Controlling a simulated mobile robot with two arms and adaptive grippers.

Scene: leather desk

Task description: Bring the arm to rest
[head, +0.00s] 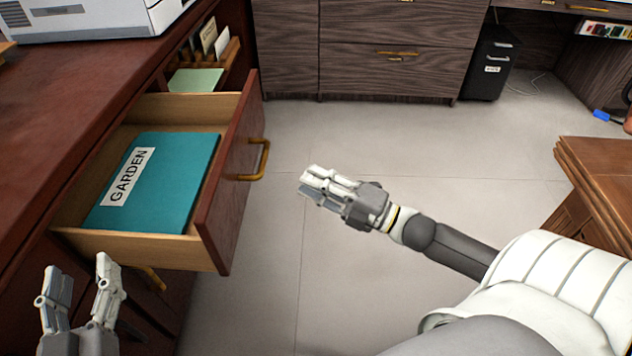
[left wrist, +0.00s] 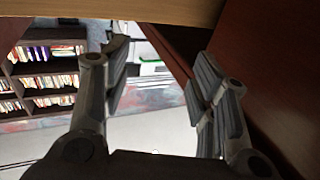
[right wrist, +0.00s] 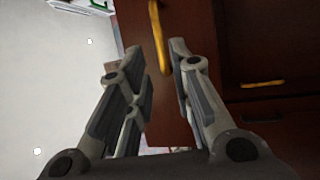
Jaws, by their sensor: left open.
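My left gripper (head: 80,268) is open and empty at the lower left of the head view, just in front of the open drawer's near side. In the left wrist view its two fingers (left wrist: 160,60) stand apart beneath a wooden drawer panel. My right gripper (head: 306,183) is held out over the floor, to the right of the drawer front and apart from it. In the right wrist view its fingers (right wrist: 156,50) have a gap between them with nothing held. My right arm (head: 465,250) reaches in from the lower right.
The drawer (head: 245,150) stands open, with a gold handle (head: 262,160) and a teal folder (head: 175,180) labelled GARDEN inside. The red-brown desk (head: 60,100) is at left. Dark cabinets (head: 385,50) are behind, a wooden desk corner (head: 605,165) at right. The middle floor is clear.

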